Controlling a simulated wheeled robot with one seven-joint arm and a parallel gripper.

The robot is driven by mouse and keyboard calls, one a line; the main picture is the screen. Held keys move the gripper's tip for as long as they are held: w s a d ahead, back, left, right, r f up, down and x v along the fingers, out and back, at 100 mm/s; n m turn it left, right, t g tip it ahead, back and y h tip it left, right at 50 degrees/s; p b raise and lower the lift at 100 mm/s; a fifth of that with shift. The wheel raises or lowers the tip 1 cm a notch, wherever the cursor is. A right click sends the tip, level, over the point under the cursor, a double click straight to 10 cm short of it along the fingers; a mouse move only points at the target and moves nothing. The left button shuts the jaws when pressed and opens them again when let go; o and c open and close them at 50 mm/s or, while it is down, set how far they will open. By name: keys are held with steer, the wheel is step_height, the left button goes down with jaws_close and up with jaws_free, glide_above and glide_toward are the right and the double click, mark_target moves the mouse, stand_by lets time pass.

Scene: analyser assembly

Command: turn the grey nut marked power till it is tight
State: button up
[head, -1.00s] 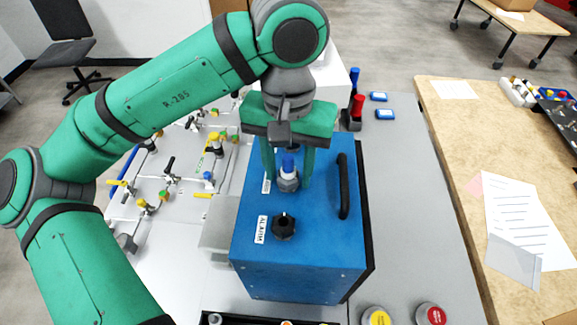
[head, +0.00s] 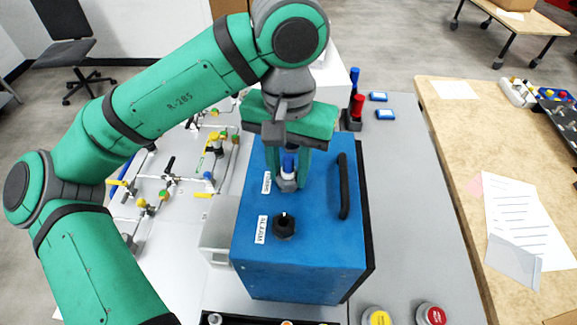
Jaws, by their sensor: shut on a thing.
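The blue analyser box (head: 300,268) stands on the grey table. On its top a grey nut (head: 287,184) sits around the base of a blue plug (head: 289,161), beside a white label (head: 266,182) that is too small to read surely. My gripper (head: 288,178) points down over this nut, its green fingers shut on it from two sides. The fingers hide part of the nut. A dark knob or nut (head: 284,226) sits nearer on the box, beside the label ALARM (head: 262,229).
A black handle (head: 343,187) rises right of the nut. A panel of pipes and valves (head: 165,180) lies left. Red and blue upright pieces (head: 357,106) stand behind the box. Yellow (head: 377,316) and red (head: 432,314) buttons are at the front right. The grey table right of the box is clear.

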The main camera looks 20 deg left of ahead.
steer(key=m, duration=0.6)
steer(key=shift+m, duration=0.4)
steer(key=o, duration=1)
steer(key=shift+d+m, duration=0.15)
steer(key=shift+m, duration=0.15)
steer(key=shift+r, duration=5)
steer(key=shift+w, duration=0.1)
